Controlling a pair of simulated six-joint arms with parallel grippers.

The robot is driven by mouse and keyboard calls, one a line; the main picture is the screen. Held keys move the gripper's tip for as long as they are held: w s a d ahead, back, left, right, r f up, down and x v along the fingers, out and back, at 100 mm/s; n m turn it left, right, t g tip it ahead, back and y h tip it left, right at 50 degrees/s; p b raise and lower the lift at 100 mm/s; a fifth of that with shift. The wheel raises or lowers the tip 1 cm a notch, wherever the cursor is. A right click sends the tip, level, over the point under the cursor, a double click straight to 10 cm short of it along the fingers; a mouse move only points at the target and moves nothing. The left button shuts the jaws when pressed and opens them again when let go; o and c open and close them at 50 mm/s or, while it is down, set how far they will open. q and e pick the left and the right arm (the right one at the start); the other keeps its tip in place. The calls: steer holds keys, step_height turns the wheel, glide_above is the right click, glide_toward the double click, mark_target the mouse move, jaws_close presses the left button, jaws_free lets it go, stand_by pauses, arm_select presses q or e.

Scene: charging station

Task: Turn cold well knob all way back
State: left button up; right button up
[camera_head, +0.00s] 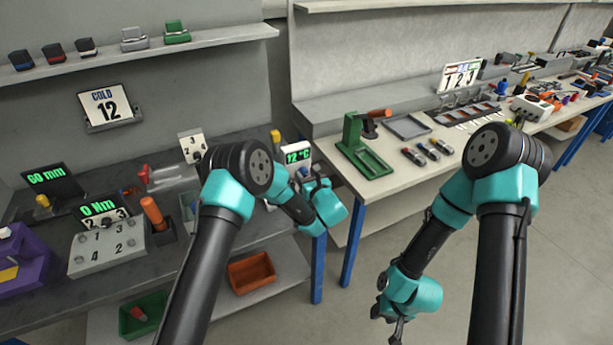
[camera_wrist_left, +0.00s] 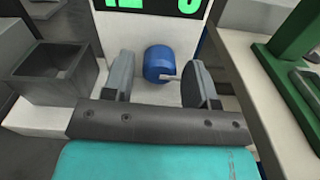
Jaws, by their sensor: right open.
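The cold well's blue knob (camera_wrist_left: 157,62) has a light pointer that sticks out toward the right of the left wrist view. It sits on a white front face below a display with green digits. In the head view that display (camera_head: 298,154) reads 12 °C. My left gripper (camera_head: 311,184) is at the knob. In the left wrist view its two dark fingers are apart, one on each side of the knob, with gaps visible on both sides. My right gripper (camera_head: 388,313) is open and empty, low over the floor and away from the benches.
A sign (camera_head: 105,107) reading COLD 12 hangs on the back wall. A grey open box (camera_wrist_left: 58,72) stands left of the knob. The right bench (camera_head: 385,183), with a green press (camera_head: 362,150), is close on the right. An orange bin (camera_head: 252,272) is below.

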arm_select(q)
steer(key=c, duration=0.7)
steer(key=shift+n, duration=0.3)
steer(key=n, duration=0.8)
steer(key=shift+a+n, duration=0.1)
steer(key=shift+n, duration=0.3)
steer(key=n, duration=0.4)
steer(key=shift+s+f, duration=0.1)
steer(key=n, duration=0.4)
steer(key=shift+n, duration=0.4)
